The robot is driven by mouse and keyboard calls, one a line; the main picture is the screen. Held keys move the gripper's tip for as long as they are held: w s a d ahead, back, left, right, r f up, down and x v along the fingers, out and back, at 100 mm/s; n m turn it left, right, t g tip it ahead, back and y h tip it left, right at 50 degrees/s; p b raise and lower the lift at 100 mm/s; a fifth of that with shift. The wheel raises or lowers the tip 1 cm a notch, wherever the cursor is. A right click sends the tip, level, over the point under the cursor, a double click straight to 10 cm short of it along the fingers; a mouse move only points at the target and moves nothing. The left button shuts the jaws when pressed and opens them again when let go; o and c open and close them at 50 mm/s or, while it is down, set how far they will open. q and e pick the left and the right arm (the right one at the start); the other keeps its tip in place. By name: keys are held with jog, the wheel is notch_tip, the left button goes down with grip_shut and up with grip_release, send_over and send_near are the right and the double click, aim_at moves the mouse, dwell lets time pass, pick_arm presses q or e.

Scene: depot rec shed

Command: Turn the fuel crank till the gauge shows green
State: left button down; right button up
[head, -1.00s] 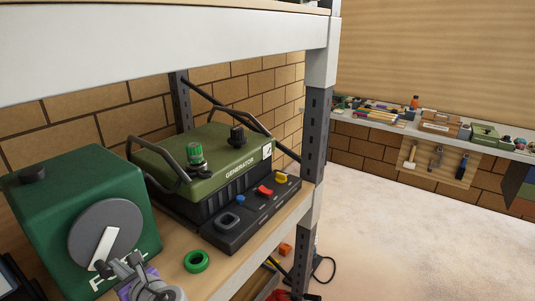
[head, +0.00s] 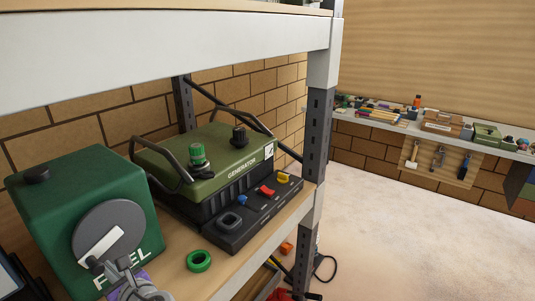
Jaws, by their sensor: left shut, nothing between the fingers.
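The green fuel box (head: 62,188) stands on the shelf at the left, with white FUEL lettering low on its front. Its crank is a grey disc (head: 125,215) with a white bar (head: 100,244) across it, slanting from lower left to upper right. My left gripper (head: 108,268) is shut and empty, in front of the disc's lower edge and just below the bar. I cannot tell whether it touches the crank. It hides part of the lettering. No gauge reading can be made out. My right gripper is not in view.
A green generator (head: 215,155) with a dark switch panel (head: 238,228) stands right of the fuel box. A green ring (head: 199,261) lies on the shelf (head: 172,240) near my gripper. A grey shelf post (head: 315,140) rises at the shelf's right end.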

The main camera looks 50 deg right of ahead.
pick_arm(q)
jog(key=s+d+f+b, duration=0.1)
jog(key=s, duration=0.8)
jog(key=shift+d+f, duration=0.15)
jog(key=shift+d, duration=0.15)
dwell(0.4)
